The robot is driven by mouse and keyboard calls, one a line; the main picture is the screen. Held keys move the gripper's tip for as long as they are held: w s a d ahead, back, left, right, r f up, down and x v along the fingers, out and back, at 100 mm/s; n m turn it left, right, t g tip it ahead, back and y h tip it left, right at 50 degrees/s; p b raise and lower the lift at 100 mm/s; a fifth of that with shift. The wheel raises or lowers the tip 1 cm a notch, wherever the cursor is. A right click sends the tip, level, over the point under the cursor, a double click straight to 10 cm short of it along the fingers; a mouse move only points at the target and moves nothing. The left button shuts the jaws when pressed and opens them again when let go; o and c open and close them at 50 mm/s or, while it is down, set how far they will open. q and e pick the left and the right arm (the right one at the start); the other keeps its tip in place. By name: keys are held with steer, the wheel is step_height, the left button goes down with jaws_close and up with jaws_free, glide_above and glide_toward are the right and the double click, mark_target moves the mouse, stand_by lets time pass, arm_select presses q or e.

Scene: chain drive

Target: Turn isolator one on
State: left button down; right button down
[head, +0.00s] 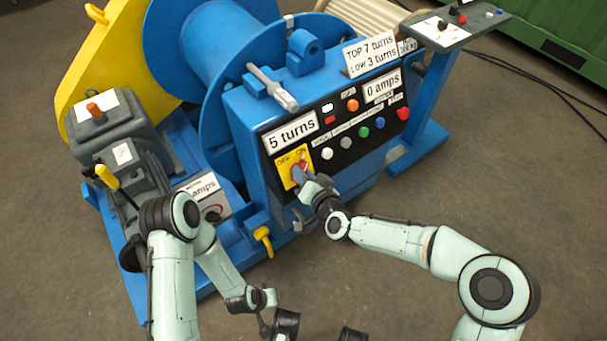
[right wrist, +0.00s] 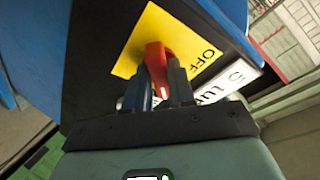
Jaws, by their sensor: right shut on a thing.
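The isolator is a yellow plate (head: 283,172) marked OFF and ON, low on the left of the blue machine's black panel. Its red handle (head: 304,164) is mostly covered by my right gripper (head: 300,177) in the head view. In the right wrist view the red handle (right wrist: 155,58) stands between the two dark fingers of my right gripper (right wrist: 157,88), which is shut on it. The OFF mark shows there on the yellow plate (right wrist: 150,30); the ON mark does not. I cannot tell which mark the handle points to.
A "5 turns" display (head: 291,133) sits above the isolator. Coloured buttons, including a green one (head: 364,132), lie right of it. A yellow hook-like handle (head: 263,239) juts out below. The floor in front is clear.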

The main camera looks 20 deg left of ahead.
steer(key=c, duration=1)
jaws_free()
steer(key=shift+c, duration=0.2)
arm_select(q)
steer(key=shift+g, duration=0.5)
steer(key=s, duration=0.1)
steer(key=s+d+r+p, duration=0.1)
steer(key=s+r+p, duration=0.1)
steer(key=shift+d, duration=0.35)
arm_select(e)
steer(key=v, duration=1.3)
steer(key=shift+d, duration=0.15)
steer(key=shift+s+r, duration=0.1)
